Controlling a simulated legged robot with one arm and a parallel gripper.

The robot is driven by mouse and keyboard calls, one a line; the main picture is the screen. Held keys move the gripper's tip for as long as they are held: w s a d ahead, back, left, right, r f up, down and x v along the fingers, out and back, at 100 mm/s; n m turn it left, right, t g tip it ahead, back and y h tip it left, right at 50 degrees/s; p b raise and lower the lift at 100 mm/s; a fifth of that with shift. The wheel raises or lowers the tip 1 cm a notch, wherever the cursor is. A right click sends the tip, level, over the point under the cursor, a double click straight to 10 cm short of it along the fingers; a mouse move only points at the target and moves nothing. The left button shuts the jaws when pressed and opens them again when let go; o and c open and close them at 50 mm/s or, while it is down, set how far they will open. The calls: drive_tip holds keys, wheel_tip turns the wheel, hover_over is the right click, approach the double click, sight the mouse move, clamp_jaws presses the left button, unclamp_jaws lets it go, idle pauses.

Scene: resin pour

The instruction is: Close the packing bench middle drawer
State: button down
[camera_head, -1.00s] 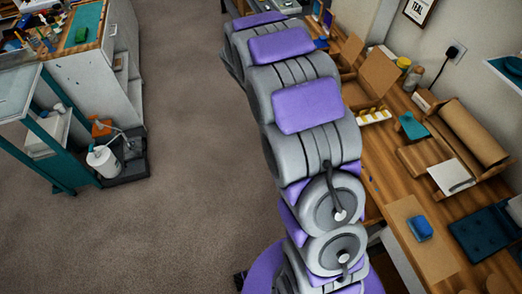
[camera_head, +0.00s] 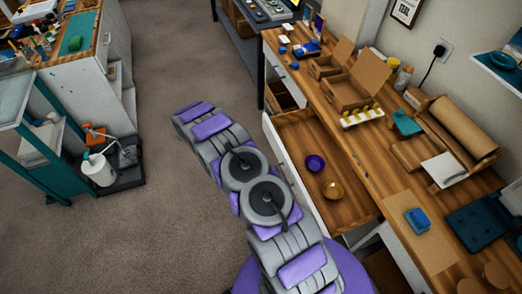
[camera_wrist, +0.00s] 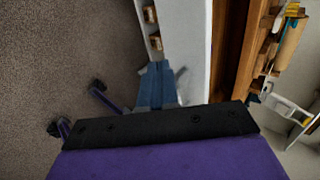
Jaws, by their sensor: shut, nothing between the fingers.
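The middle drawer (camera_head: 343,196) of the packing bench (camera_head: 379,174) is pulled well out in the head view. Its wooden inside shows, with a purple bowl (camera_head: 315,163) and a gold bowl (camera_head: 333,190) in it. Its pale front (camera_head: 291,180) faces left, towards my arm. My arm reaches up and left alongside that front; my gripper is hard to make out there. In the wrist view my gripper (camera_wrist: 157,84) is shut and empty, close to a white panel (camera_wrist: 194,60) that looks like a drawer front. I cannot tell whether they touch.
Another drawer (camera_head: 281,98) farther along the bench is also partly out. Cardboard boxes (camera_head: 352,90), a paper roll (camera_head: 460,128) and a blue block (camera_head: 418,220) are on the bench top. A white cabinet (camera_head: 84,82) stands at the left. Carpet (camera_head: 170,225) between is clear.

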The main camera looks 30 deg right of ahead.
drive_tip(key=f, duration=0.1)
drive_tip(key=b, duration=0.3)
approach(275, 150)
drive_tip(key=x, duration=0.5)
drive_tip(key=shift+s+a+f, duration=0.1)
drive_tip(key=shift+s+a, duration=0.05)
drive_tip(key=shift+s, duration=0.1)
drive_tip(key=shift+d, duration=0.45)
drive_tip(key=shift+s+d, duration=0.1)
drive_tip(key=shift+d, duration=0.05)
